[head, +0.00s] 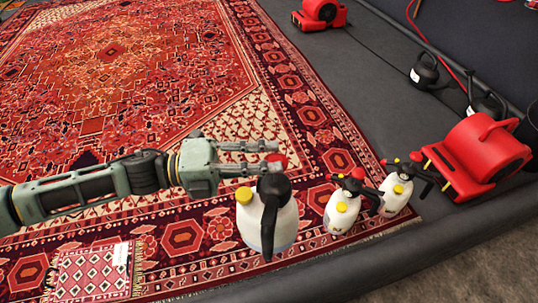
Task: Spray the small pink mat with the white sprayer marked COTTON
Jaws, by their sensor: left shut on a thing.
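A white sprayer (284,226) with a black handle and top and a yellow cap is the nearest and largest of three similar sprayers. Its marking cannot be read from this side. My left gripper (266,158) reaches in from the left and is shut at the red-tipped top of this sprayer. The exact grip is partly hidden. A small pinkish-red patterned mat (82,277) with a white label lies at the lower left, well to the left of the sprayer and partly cut by the frame. My right gripper is not in view.
Two more white sprayers (340,216) (396,194) stand to the right, close together. A red blower (478,155) is beyond them, another (320,14) at the top. A black kettle-like can (425,73) stands at the upper right. A large red rug (110,75) covers the left.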

